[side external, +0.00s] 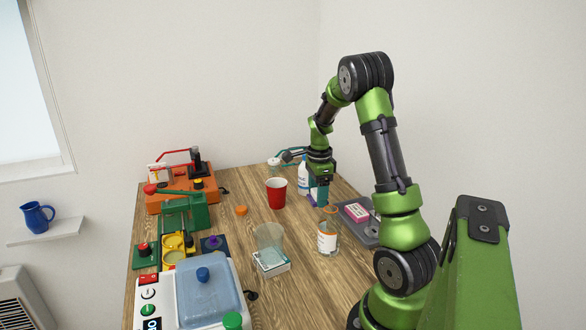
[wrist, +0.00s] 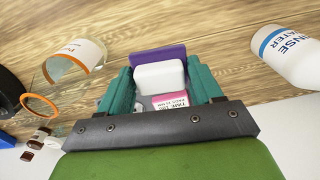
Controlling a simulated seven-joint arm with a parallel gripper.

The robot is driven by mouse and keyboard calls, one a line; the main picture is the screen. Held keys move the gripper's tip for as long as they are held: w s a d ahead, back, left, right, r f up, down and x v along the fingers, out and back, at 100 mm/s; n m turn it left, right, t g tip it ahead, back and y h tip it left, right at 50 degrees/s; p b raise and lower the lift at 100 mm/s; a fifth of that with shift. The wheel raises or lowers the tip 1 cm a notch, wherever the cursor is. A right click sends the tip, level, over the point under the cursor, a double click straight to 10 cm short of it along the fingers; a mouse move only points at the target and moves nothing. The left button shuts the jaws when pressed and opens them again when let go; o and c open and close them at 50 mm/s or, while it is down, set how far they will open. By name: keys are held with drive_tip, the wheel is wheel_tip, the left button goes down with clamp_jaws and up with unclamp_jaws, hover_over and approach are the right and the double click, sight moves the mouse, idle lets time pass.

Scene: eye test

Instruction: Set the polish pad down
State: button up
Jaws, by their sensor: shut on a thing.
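My gripper (side external: 319,199) is shut on the polish pad, a white block (wrist: 160,75) with a purple layer along one side. In the wrist view the pad sits between the two teal fingers of the gripper (wrist: 159,70). In the side view the pad is small and mostly hidden by the fingers. The gripper points down over the right part of the wooden table (side external: 205,240). It is behind the labelled glass jar (side external: 328,243) and beside the white rinse water bottle (side external: 303,177). I cannot tell whether the pad touches anything below.
A grey tray (side external: 372,236) with a pink-and-white box (side external: 356,212) lies right of the jar. Machines line the left edge. Bare wood shows between the red cup and jar.

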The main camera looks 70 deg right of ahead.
drive_tip(key=w+a+r+n, duration=0.2)
drive_tip(key=w+a, duration=0.9)
drive_tip(key=w, duration=0.3)
drive_tip(key=shift+m, duration=0.5)
wheel_tip(320, 180, down, 10)
drive_tip(key=shift+a, duration=0.15)
drive_tip(key=o, duration=1)
drive_tip(key=shift+f, duration=0.1)
